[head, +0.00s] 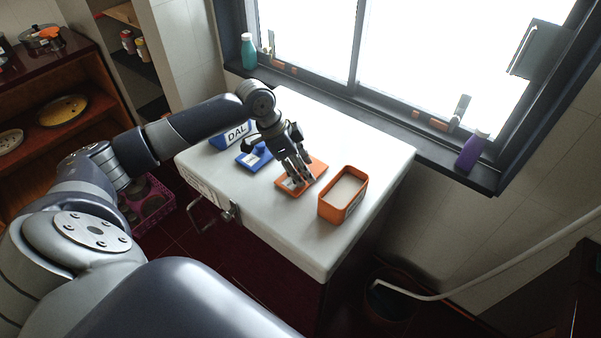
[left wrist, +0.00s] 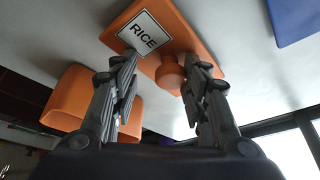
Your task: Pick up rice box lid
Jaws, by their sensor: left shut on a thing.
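The rice box lid (head: 317,165) is a flat orange plate on the white counter, partly hidden by my left gripper (head: 298,178). In the left wrist view the lid (left wrist: 197,42) shows its white "RICE" label and round orange knob. My left gripper (left wrist: 162,75) has its fingers on either side of the knob and is shut on it. I cannot tell whether the lid is touching the counter. The open orange rice box (head: 331,211) stands to the right of the lid, with pale contents. It also shows in the left wrist view (left wrist: 72,95). My right gripper is not in view.
A blue lid (head: 246,161) and a blue box marked "DAL" (head: 233,137) are on the white counter (head: 262,214) left of the rice lid. The window sill (head: 400,140) behind holds a teal bottle (head: 249,52) and a purple bottle (head: 470,153). The counter's front is clear.

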